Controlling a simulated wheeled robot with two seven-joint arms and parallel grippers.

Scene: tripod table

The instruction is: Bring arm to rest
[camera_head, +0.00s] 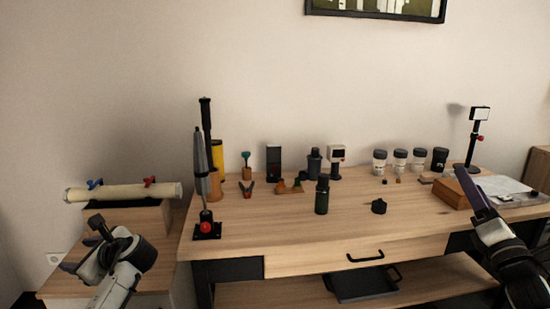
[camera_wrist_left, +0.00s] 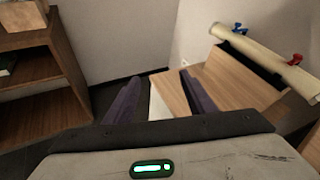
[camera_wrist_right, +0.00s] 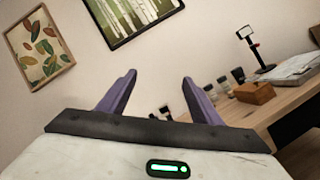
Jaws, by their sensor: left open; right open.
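My left gripper (camera_head: 84,259) is at the lower left in the head view, in front of the low side cabinet. In the left wrist view its two purple fingers (camera_wrist_left: 160,98) stand apart with nothing between them. My right gripper (camera_head: 472,192) is at the right in the head view, raised in front of the table's right end. In the right wrist view its purple fingers (camera_wrist_right: 158,92) are spread and empty, pointing toward the wall. Neither gripper touches any object that I can see.
The wooden table (camera_head: 290,232) carries a black bottle (camera_head: 322,195), a tripod-like stand (camera_head: 207,228), several jars (camera_head: 400,160) and a wooden box (camera_head: 452,193). A cream tube (camera_head: 122,192) lies on the side cabinet at left. A black tray (camera_head: 362,284) sits on the lower shelf.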

